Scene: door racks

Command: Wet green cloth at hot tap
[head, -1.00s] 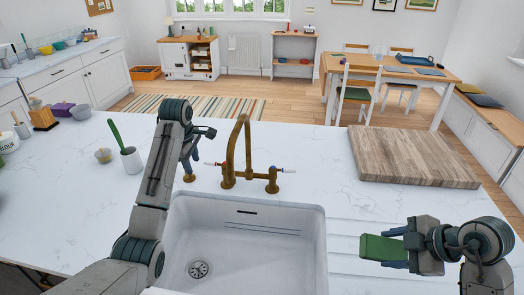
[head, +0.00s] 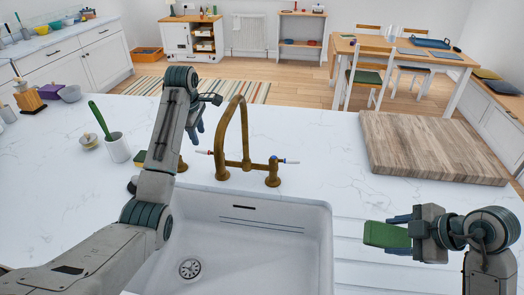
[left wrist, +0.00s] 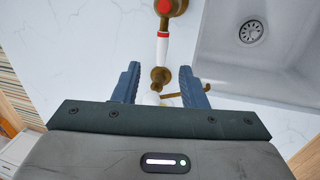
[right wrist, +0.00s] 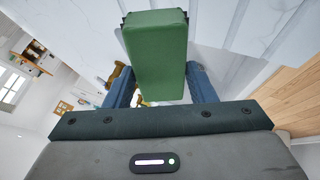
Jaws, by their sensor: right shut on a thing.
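The green cloth (head: 384,235) is a folded block in my right gripper (head: 398,234), held over the ridged drainer right of the sink. It fills the space between the fingers in the right wrist view (right wrist: 157,55). The brass tap (head: 236,140) arches behind the white sink (head: 325,245). Its left lever, the hot handle (head: 203,152), has a red mark; the right lever (head: 290,161) has a blue one. My left gripper (head: 202,118) is open and empty, above and behind the hot handle. In the left wrist view, the red-and-white handle (left wrist: 162,45) lines up with the gap between the fingers (left wrist: 160,75).
A wooden board (head: 430,148) lies on the worktop at the right. A yellow-green sponge (head: 141,158) is partly hidden behind my left arm. The sink basin is empty.

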